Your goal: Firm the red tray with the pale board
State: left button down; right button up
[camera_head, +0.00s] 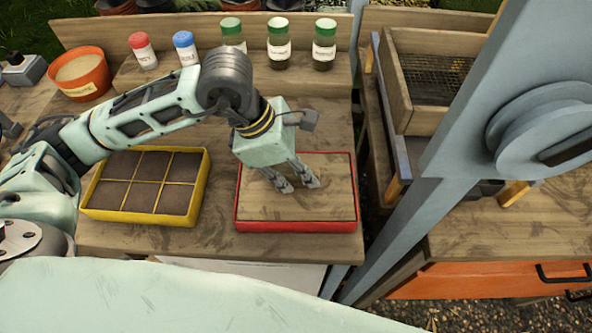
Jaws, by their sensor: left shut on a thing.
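The red tray (295,227) sits on the bench near its front edge, right of the yellow tray. The pale board (325,203) is a flat wooden panel that fills the tray's inside and hides what is under it. My left gripper (300,184) reaches in from the left and points down at the middle of the board. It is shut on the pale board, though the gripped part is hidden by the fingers. The board looks level within the red rim. My right gripper is out of view.
A yellow tray (145,217) with dark soil cells stands on the left. Green-lidded jars (279,45), red and blue-capped bottles and an orange pot (81,75) line the back. A wooden sieve box (430,118) is at right. Bare bench lies behind the red tray.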

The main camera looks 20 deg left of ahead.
pick_arm(q)
jog(key=shift+f+b, duration=0.3)
jog(key=shift+b, duration=0.15)
dwell(0.6)
jog(key=shift+s+f, duration=0.1)
jog(key=shift+f, duration=0.05)
dwell(0.6)
jog(key=shift+r+p, duration=0.3)
jog(key=shift+r, duration=0.35)
jog(key=shift+r+p, duration=1.8)
jog(key=shift+r, duration=1.7)
jog(key=shift+w, duration=0.2)
